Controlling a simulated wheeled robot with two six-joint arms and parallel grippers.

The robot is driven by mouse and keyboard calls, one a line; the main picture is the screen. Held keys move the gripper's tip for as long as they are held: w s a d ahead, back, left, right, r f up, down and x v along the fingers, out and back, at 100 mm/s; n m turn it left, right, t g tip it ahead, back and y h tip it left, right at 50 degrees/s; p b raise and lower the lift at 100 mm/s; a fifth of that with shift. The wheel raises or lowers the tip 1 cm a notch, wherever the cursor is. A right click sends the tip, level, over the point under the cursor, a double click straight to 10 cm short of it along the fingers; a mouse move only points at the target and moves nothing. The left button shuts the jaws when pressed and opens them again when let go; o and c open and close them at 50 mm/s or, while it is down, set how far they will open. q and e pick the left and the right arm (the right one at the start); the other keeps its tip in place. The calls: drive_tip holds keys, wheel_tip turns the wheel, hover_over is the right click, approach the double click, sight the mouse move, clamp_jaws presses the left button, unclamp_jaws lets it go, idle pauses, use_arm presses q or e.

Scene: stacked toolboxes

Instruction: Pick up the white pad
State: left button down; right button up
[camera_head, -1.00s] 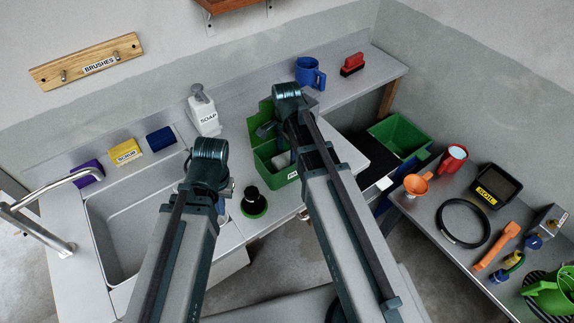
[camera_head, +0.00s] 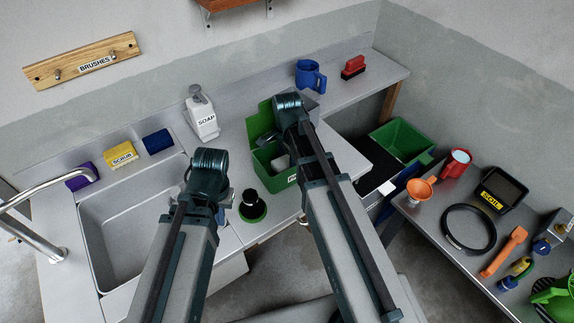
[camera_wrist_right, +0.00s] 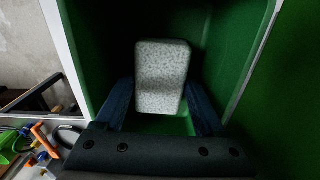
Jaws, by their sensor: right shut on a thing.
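The white pad (camera_wrist_right: 162,72) is a speckled, rounded block inside the green box. My right gripper (camera_wrist_right: 160,100) reaches into the box and is shut on the pad, with one dark finger along each side. In the head view, the pad (camera_head: 281,163) shows as a pale patch in the green box (camera_head: 263,168), and my right arm covers much of the box. My left gripper (camera_head: 222,198) hangs over the counter beside the sink; its fingers are mostly hidden behind its own arm.
A black brush with a green base (camera_head: 252,207) stands between the sink (camera_head: 130,225) and the green box. The soap bottle (camera_head: 202,118) stands behind. A larger green bin (camera_head: 402,143) and a tool bench (camera_head: 430,215) lie to the right.

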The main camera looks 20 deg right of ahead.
sight(287, 161)
drive_tip(key=shift+r, duration=0.15)
wheel_tip(287, 161, up, 28)
drive_tip(key=p, duration=2.8)
drive_tip(key=o, duration=0.9)
drive_tip(key=c, duration=0.8)
wheel_tip(287, 161, down, 21)
drive_tip(key=b, duration=2)
drive_tip(key=shift+b, duration=0.4)
drive_tip(key=shift+r, duration=0.2)
